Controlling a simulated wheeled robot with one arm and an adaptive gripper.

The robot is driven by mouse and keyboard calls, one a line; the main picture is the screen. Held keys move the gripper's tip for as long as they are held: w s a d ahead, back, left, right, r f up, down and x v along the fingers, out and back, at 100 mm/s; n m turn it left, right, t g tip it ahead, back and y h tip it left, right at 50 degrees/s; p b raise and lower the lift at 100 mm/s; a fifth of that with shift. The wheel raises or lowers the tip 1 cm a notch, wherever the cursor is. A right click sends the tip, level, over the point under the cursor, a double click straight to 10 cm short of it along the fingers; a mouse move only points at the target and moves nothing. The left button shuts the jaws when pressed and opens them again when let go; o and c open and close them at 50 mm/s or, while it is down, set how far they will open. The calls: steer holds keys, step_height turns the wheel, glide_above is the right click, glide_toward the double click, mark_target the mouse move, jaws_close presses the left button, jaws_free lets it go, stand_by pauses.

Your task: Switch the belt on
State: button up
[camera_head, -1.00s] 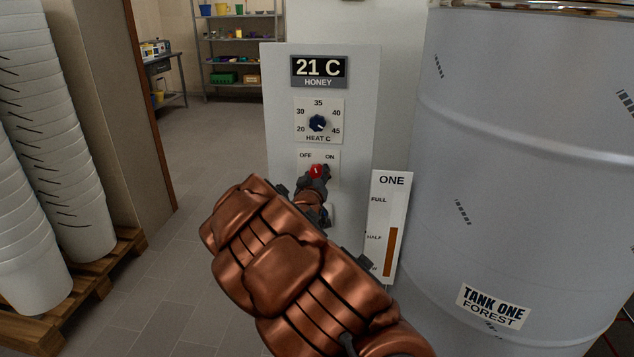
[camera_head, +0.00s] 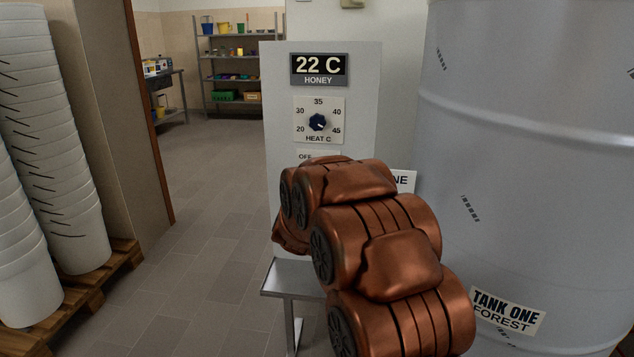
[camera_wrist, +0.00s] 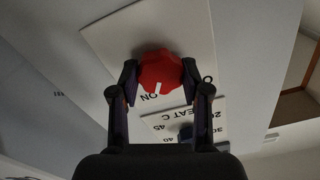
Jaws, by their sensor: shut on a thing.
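The grey control panel (camera_head: 360,70) stands upright in the head view, with a display (camera_head: 319,66) reading 22 C HONEY and a blue HEAT C dial (camera_head: 317,122). Below it the OFF/ON plate (camera_head: 305,156) is mostly hidden by my arm. In the wrist view the red knob (camera_wrist: 162,60) sits on its white plate (camera_wrist: 105,40), seen upside down. Its white pointer mark lies close to the word ON. My gripper (camera_wrist: 159,72) is shut on the red knob, one finger on each side. In the head view my arm hides the gripper and knob.
The large grey drum labelled TANK ONE FOREST (camera_head: 510,190) stands close at right. A grey metal stand (camera_head: 285,278) is below the panel. Stacked white buckets (camera_head: 65,160) rest on a wooden pallet (camera_head: 95,285) at left. Tiled floor (camera_head: 205,200) is open between.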

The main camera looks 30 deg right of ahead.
steer(key=shift+m, duration=0.4)
steer(key=o, duration=1.1)
steer(key=shift+o, duration=0.2)
steer(key=shift+s+a, duration=0.1)
steer(key=v, duration=1.1)
steer(key=shift+s+a, duration=0.25)
steer(key=shift+s, duration=0.1)
